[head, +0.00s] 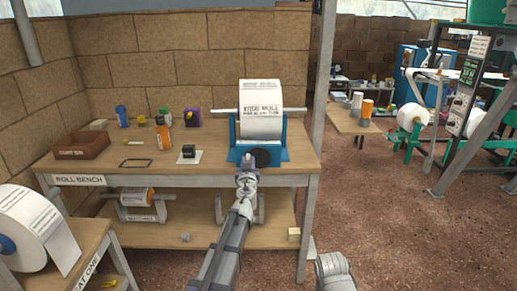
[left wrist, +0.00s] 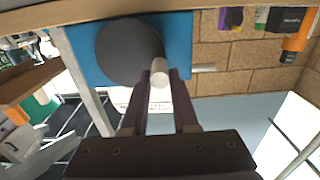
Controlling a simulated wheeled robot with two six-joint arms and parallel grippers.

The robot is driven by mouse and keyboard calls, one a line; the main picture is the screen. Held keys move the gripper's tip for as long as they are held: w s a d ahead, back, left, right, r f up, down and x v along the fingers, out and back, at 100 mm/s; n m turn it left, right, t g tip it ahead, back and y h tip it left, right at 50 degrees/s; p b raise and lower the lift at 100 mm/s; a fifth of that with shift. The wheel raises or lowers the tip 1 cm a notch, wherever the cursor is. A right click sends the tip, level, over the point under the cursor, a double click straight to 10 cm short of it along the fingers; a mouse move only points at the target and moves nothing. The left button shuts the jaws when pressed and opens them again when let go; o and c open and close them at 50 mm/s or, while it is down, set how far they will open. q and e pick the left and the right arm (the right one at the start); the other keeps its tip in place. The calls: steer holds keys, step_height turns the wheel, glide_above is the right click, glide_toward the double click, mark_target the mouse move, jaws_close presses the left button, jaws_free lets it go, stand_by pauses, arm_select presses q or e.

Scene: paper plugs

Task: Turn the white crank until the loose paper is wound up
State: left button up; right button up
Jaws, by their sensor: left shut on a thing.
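A wide white paper roll (head: 261,98) with printed text sits on a bar in a blue stand (head: 280,155) on the bench. A dark round crank disc (head: 261,155) is on the stand's front; in the left wrist view the disc (left wrist: 124,50) lies against a blue plate (left wrist: 178,30). A white crank knob (left wrist: 160,68) sticks out from the disc. My left gripper (head: 247,178) is at the disc's lower left, its fingers (left wrist: 160,80) shut around the knob. In the head view the gripper hides the knob. I cannot make out a loose paper end.
A large paper roll (head: 35,228) is at the lower left. The floor (head: 390,210) at right is open.

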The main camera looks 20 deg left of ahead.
arm_select(q)
steer(key=shift+o, duration=1.1)
steer(key=shift+d, duration=0.1)
steer(key=shift+c, duration=1.1)
steer(key=shift+w+d+r+p, duration=0.1)
steer(key=shift+d+r+p, duration=0.2)
steer(key=shift+r+p, duration=0.05)
steer(key=shift+o, duration=1.2)
steer(key=shift+d, duration=0.15)
steer(key=shift+c, duration=0.4)
